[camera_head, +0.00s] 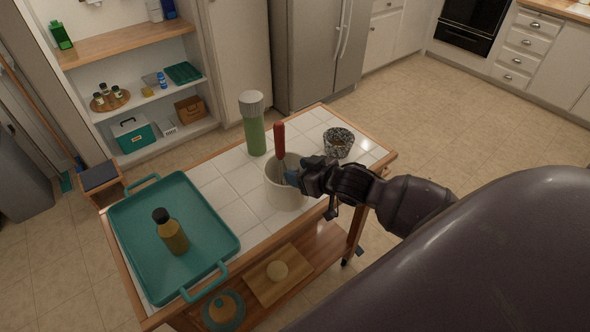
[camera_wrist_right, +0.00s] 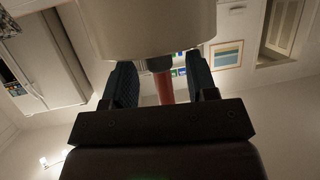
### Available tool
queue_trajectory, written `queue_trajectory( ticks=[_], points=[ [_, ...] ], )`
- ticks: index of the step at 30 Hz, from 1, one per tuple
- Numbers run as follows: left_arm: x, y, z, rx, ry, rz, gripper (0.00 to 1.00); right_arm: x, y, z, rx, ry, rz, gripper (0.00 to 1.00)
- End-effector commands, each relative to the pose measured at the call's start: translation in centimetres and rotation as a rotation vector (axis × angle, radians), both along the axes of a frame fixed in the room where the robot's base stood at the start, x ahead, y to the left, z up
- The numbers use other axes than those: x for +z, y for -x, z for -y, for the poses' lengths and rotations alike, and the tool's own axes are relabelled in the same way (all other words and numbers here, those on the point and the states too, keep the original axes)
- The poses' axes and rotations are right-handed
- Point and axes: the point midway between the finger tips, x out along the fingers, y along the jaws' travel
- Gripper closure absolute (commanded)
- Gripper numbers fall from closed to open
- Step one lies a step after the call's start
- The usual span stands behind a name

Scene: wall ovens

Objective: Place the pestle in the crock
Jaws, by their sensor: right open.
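The cream crock (camera_head: 284,196) stands upright on the white-tiled cart top; its wall also fills the top of the right wrist view (camera_wrist_right: 150,25). A red-handled tool (camera_head: 279,138) stands upright, with its lower end inside the crock's rim. I cannot tell whether it is the pestle. My right gripper (camera_head: 291,178) is open at the crock's right rim, beside the tool. In the right wrist view, the red handle (camera_wrist_right: 164,88) shows between the two spread fingers (camera_wrist_right: 162,82). A speckled mortar-like bowl (camera_head: 339,143) stands behind the gripper; its inside is unclear. My left gripper is out of view.
A teal tray (camera_head: 135,238) with an amber bottle (camera_head: 171,232) covers the cart's left side. Bare tiles (camera_head: 225,183) lie between tray and crock. A lower shelf holds a board (camera_head: 290,287).

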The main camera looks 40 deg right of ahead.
Motion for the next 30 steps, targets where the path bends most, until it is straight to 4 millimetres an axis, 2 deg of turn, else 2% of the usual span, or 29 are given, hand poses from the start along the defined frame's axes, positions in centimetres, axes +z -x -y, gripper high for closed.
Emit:
queue_trajectory(
  ticks=[12, 18, 22, 26, 30],
  points=[
    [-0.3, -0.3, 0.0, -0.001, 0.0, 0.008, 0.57, 2.7, 6.6, 1.6, 0.0, 0.001, -0.001, 0.47],
    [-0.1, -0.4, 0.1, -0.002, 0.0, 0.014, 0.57, 3.6, 8.4, 2.0, 0.0, 0.001, 0.0, 0.47],
    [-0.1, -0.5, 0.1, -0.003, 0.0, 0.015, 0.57, 3.8, 9.0, 2.2, -0.001, 0.001, 0.0, 0.47],
    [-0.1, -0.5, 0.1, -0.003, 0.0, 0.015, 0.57, 2.8, 9.5, 2.1, -0.017, 0.0, -0.004, 0.47],
    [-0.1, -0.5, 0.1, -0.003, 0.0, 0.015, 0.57, -0.5, 10.9, 1.7, -0.06, 0.008, -0.02, 0.47]
  ],
)
